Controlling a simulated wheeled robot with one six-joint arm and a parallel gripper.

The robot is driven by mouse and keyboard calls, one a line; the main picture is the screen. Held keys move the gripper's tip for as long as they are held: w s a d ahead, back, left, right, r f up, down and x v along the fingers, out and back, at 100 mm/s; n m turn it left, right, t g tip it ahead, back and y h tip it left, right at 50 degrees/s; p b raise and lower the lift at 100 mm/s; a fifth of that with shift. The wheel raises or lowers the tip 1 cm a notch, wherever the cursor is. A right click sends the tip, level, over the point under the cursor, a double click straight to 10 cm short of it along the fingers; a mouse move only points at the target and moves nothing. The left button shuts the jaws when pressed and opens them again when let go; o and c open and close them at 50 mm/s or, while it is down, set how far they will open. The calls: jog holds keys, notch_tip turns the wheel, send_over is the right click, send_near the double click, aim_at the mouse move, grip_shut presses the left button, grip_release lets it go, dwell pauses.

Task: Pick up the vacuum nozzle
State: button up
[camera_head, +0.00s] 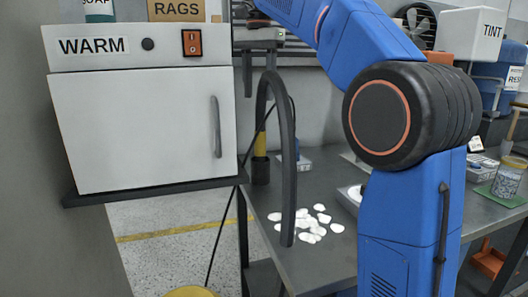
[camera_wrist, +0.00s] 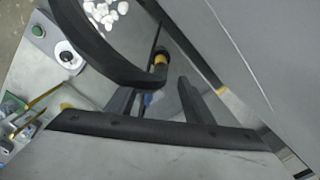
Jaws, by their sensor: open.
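A dark curved hose (camera_head: 287,180) arches over the grey table. Its rear end meets an upright yellow tube (camera_head: 261,143) with a black cylinder (camera_head: 261,170) at its foot; I take this assembly as the vacuum nozzle. In the wrist view the hose (camera_wrist: 98,52) curves to the yellow band (camera_wrist: 160,61), beyond the fingers. My gripper (camera_head: 260,82) points down above the yellow tube, near the top of the arch. Its two fingers (camera_wrist: 156,90) are apart, with nothing clearly held between them. Whether a finger touches the hose I cannot tell.
A white warming cabinet (camera_head: 145,130) labelled WARM stands close at left on a dark shelf.

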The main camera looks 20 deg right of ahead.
aim_at(258, 127)
jog(key=f, duration=0.4)
jog(key=w+f, duration=0.1)
jog(key=f, duration=0.6)
jog(key=shift+w+d+f, duration=0.1)
jog(key=shift+w+f, duration=0.05)
jog(key=shift+f, duration=0.2)
jog(key=shift+d+f, duration=0.15)
jog(key=shift+f, duration=1.15)
jog(key=shift+d+f, duration=0.15)
jog(key=shift+f, duration=1.15)
jog(key=c, duration=1.1)
